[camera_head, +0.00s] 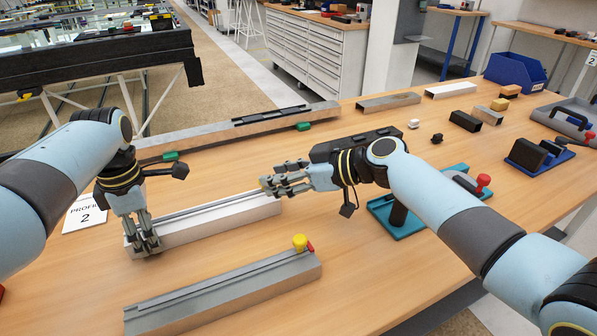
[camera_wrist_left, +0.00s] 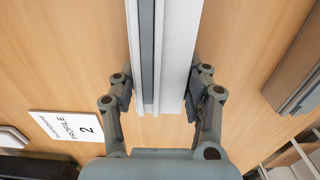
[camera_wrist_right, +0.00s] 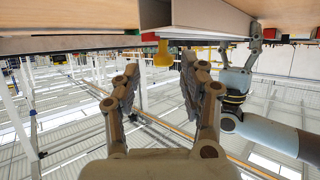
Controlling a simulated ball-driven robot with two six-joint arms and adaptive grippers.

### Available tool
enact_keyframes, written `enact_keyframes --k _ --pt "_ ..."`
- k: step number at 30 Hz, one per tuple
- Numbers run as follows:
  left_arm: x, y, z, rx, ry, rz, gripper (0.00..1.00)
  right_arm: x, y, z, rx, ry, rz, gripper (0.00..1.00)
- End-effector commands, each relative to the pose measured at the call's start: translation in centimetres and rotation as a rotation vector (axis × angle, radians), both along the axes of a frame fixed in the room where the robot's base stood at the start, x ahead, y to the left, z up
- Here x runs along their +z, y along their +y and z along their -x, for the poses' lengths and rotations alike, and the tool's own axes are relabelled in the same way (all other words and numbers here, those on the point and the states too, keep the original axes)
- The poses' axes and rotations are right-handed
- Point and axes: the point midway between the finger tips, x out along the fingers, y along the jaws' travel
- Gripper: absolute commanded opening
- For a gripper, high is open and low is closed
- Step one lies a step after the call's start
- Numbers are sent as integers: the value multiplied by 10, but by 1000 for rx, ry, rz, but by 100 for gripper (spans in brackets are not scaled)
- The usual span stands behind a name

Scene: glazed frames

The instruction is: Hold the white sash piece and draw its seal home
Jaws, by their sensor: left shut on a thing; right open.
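The white sash piece (camera_head: 215,222) lies on the bench, running from lower left to upper right. A dark grey seal strip (camera_wrist_left: 147,50) runs along its groove in the left wrist view. My left gripper (camera_head: 145,245) is shut across the near left end of the piece, and its fingers (camera_wrist_left: 163,95) lie on both sides of it. My right gripper (camera_head: 268,187) is open above the far right end, partly hiding that end. In the right wrist view its fingers (camera_wrist_right: 160,90) are apart with nothing between them.
A grey profile with a yellow knob (camera_head: 299,242) and a red tab lies in front. A long profile with green tabs (camera_head: 303,127) lies behind. A "Profile 2" card (camera_head: 84,214) is at left. A teal tray (camera_head: 402,222) stands right, under my right arm. Bare wood lies between the profiles.

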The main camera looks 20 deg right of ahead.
Motion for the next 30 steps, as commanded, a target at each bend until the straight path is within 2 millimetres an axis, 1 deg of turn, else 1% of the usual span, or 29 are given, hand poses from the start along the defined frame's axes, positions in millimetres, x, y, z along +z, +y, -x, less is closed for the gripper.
enact_keyframes --k 1,6,12,17,28,29,30 --pt "-1 -1 1 -1 1 3 16 3 -8 8 0 1 5 43" --pt "-1 -2 1 -1 1 4 16 17 -34 34 2 2 7 43" --pt "-1 -2 1 -1 1 4 16 31 -57 56 1 2 5 43" --pt "0 -2 1 -1 1 4 16 36 -64 64 0 1 3 43" --pt "0 -2 1 -1 1 4 16 37 -65 65 0 1 1 43" --pt "0 -2 1 -1 1 4 50 37 -65 65 0 1 1 43" --pt "0 -2 1 -1 1 4 55 37 -65 65 0 1 1 43"
